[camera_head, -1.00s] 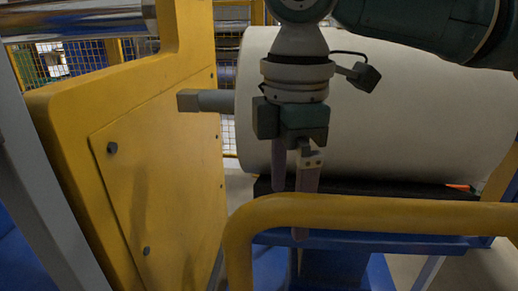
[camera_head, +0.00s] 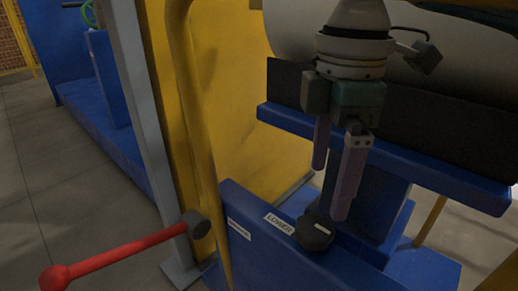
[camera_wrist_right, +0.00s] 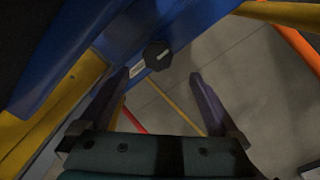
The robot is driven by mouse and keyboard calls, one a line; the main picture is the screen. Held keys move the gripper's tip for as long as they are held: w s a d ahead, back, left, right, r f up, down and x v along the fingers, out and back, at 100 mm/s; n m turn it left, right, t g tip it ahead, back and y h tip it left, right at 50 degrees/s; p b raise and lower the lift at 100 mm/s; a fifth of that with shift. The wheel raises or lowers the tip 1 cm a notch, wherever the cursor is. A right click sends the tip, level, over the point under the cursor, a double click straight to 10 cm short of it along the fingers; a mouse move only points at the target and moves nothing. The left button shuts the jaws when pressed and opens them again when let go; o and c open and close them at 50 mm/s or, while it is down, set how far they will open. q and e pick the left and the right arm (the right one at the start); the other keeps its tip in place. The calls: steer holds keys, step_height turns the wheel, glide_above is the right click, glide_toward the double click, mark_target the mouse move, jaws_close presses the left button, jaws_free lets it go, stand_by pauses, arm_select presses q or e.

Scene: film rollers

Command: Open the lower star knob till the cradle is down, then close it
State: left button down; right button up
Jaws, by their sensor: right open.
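The lower star knob (camera_head: 314,231) is a dark, many-sided knob with a pale bar on it, beside the LOWER label (camera_head: 279,223) on a blue panel. It also shows in the right wrist view (camera_wrist_right: 157,55), ahead of the fingers. My right gripper (camera_head: 335,195) is open with its fingers pointing down, above and near the knob; I see no grip on it. In the right wrist view, the right gripper (camera_wrist_right: 163,95) has its fingers well apart, with nothing between them. The blue cradle (camera_head: 390,160) with a black top is behind the gripper, under the white roll (camera_head: 285,30). My left gripper is out of view.
A red lever (camera_head: 120,258) with a ball end sticks out at the lower left. A yellow rail (camera_head: 196,130) and a grey post (camera_head: 140,110) stand left of the knob. Open floor (camera_head: 60,190) lies at the left.

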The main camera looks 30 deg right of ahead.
mark_target(315, 226)
steer(key=f, duration=0.1)
steer(key=f+b, duration=0.1)
steer(key=f, duration=0.1)
steer(key=shift+w+a+f+b, duration=0.15)
steer(key=shift+w+b, duration=0.1)
steer(key=shift+b, duration=0.05)
step_height(315, 226, down, 6)
steer(key=b, duration=0.3)
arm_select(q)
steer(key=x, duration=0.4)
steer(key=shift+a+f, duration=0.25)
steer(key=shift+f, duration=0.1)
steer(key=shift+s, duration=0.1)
arm_select(e)
steer(key=shift+c, duration=0.2)
steer(key=c, duration=1.3)
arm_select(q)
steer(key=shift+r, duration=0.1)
